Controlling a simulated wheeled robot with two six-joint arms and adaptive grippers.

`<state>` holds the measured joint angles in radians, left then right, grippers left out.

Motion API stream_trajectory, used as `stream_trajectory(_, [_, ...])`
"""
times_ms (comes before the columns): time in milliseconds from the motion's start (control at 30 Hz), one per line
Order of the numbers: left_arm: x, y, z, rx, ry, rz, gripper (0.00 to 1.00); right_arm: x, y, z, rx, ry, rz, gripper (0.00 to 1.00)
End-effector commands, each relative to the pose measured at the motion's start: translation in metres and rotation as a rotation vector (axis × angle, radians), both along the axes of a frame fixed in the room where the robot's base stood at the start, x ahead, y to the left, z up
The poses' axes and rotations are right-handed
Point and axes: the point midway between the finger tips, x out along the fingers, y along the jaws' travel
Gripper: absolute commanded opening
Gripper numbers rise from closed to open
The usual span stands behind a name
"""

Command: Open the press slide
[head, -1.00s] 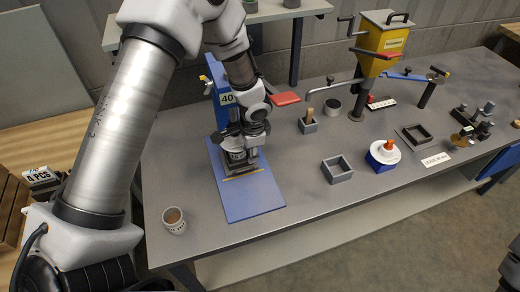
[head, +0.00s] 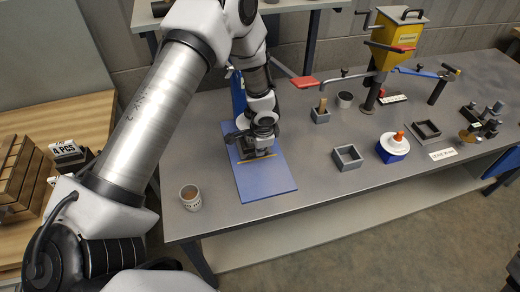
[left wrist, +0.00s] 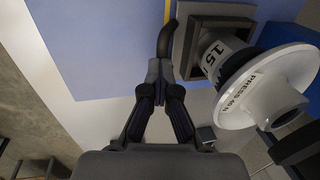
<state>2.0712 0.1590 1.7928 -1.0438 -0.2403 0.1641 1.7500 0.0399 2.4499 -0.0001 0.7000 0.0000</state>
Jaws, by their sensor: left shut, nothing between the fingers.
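The blue press (head: 237,93) stands at the left of the table, largely hidden behind my left arm. Its blue base plate (head: 270,189) lies in front. A black curved handle (left wrist: 165,38) is just ahead of my fingertips. My left gripper (head: 258,146) is shut and empty at the press; it also shows in the left wrist view (left wrist: 159,78). I cannot tell whether its tips touch the handle. My right gripper is not in view.
A grey square tray (head: 347,158), a blue-and-white device with an orange knob (head: 393,146) and a yellow machine (head: 398,38) stand to the right. The table front between base plate and tray is clear.

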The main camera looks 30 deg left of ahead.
Motion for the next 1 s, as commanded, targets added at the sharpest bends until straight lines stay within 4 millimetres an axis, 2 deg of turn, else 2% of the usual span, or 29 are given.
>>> stream_trajectory(67, [-0.001,-0.001,-0.004,-0.004,0.002,-0.001,0.0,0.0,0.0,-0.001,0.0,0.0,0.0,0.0])
stream_trajectory(167, [-0.001,-0.001,-0.004,-0.004,0.002,-0.001,0.33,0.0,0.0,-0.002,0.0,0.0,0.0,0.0])
stream_trajectory(200, [-0.001,-0.001,-0.004,-0.004,0.002,-0.001,0.37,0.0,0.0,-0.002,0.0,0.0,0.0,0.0])
stream_trajectory(467, [-0.001,0.0,-0.003,-0.003,0.001,-0.001,0.37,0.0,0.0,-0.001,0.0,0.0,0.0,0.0])
stream_trajectory(567, [0.0,-0.001,0.003,-0.002,-0.001,-0.003,0.37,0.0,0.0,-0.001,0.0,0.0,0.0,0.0])
stream_trajectory(667, [-0.002,-0.003,0.019,-0.002,-0.002,-0.002,0.37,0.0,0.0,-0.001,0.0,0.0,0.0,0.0])
stream_trajectory(900, [-0.008,-0.012,0.078,-0.003,-0.002,-0.001,0.37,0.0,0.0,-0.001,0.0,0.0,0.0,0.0])
stream_trajectory(1000, [-0.011,-0.015,0.097,-0.003,0.001,-0.001,0.37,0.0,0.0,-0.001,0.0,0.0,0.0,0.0])
